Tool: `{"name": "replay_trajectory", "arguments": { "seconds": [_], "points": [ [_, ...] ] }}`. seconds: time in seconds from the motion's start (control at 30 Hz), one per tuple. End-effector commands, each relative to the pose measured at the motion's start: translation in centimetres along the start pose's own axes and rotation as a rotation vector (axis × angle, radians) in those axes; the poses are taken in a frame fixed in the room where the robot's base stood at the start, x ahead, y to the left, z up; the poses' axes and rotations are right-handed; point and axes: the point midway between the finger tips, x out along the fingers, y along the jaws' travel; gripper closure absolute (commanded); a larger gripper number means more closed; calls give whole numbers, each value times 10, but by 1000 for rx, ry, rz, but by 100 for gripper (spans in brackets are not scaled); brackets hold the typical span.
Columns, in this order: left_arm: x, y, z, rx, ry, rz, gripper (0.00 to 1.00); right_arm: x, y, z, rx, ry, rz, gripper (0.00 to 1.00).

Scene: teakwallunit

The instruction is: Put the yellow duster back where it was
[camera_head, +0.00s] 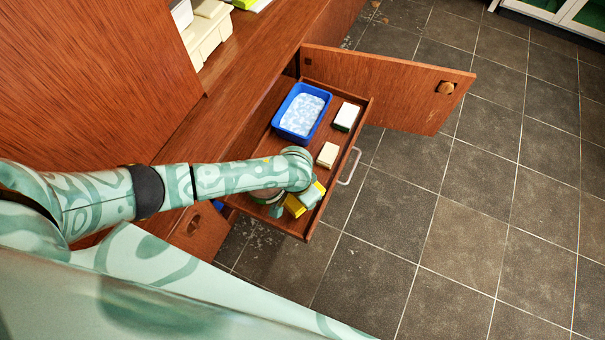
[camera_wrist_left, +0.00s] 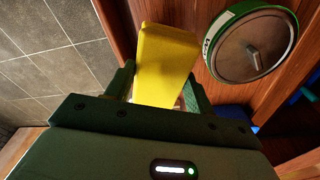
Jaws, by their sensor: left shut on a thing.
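The yellow duster (camera_wrist_left: 165,60) is a yellow block between the two fingers of my left gripper (camera_wrist_left: 160,92) in the left wrist view. The gripper is shut on it. In the head view my left gripper (camera_head: 308,196) is over the near end of the pulled-out wooden drawer (camera_head: 262,157), and yellow parts of the duster (camera_head: 294,206) show beside it. The hand hides part of the duster, and I cannot tell whether it touches the drawer floor. My right gripper is in neither view.
The drawer holds a blue tub (camera_head: 283,124), a green-and-white block (camera_head: 346,117) and a cream block (camera_head: 328,154). A round green-rimmed tin (camera_wrist_left: 252,45) is close to the duster. An open cabinet door (camera_head: 385,86) stands beyond the drawer. Tiled floor (camera_head: 470,220) is clear at right.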

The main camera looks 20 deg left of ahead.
Motion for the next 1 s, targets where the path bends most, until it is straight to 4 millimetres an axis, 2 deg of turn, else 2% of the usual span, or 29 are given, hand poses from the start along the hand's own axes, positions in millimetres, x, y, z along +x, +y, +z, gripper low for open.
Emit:
{"name": "replay_trajectory", "arguments": {
  "seconds": [0.5,0.53,0.6,0.87,1.0],
  "points": [
    [12,0,1,0,0,0,64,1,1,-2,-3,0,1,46],
    [12,0,1,0,0,0,38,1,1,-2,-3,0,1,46],
    [12,0,2,0,0,0,25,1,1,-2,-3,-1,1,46],
    [11,0,1,0,0,0,25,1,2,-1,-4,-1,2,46],
    [-2,0,-1,2,3,0,25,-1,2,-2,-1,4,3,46]
  ]
}}
